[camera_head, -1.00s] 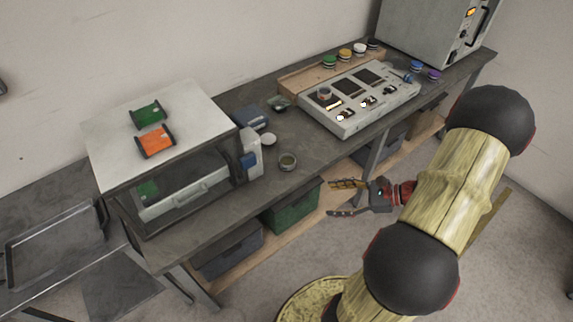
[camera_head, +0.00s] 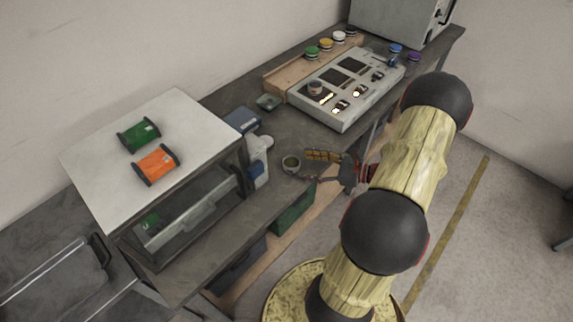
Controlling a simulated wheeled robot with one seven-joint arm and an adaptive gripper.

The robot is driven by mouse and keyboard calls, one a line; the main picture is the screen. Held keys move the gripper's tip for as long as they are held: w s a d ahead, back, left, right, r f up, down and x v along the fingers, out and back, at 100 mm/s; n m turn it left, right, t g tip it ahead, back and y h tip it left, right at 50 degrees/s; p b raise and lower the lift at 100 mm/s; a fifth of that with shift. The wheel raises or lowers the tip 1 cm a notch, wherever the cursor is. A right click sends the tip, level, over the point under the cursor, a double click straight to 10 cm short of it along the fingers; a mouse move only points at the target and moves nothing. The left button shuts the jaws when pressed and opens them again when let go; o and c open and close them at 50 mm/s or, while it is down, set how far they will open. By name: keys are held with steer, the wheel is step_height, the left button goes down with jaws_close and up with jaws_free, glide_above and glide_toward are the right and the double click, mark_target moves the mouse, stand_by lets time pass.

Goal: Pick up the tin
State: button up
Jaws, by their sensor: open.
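A small round open tin (camera_head: 291,164) with a pale rim and dark greenish inside stands upright near the front edge of the dark bench. My gripper (camera_head: 305,167) is open just to the right of the tin, with its two fingers pointing left towards it. The upper finger's tip is close to the tin's right side. I cannot tell whether it touches. Nothing shows between the fingers.
A white and blue bottle (camera_head: 257,165) stands left of the tin, beside a glass-fronted cabinet (camera_head: 190,205) with green and orange spools on top. A grey control panel (camera_head: 345,117) lies behind right. A small green dish (camera_head: 268,102) is farther back.

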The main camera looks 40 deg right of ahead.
mark_target(292, 164)
steer(key=b+x, duration=0.2)
steer(key=x, duration=0.3)
steer(key=shift+w+a+f, duration=0.1)
steer(key=shift+w+f, duration=0.05)
steer(key=shift+f, duration=0.05)
steer(key=shift+w+a+b, duration=0.15)
steer(key=shift+w+b, duration=0.2)
steer(key=shift+w, duration=0.05)
steer(key=shift+c, duration=1)
steer(key=c, duration=1.1)
steer(key=shift+r, duration=0.1)
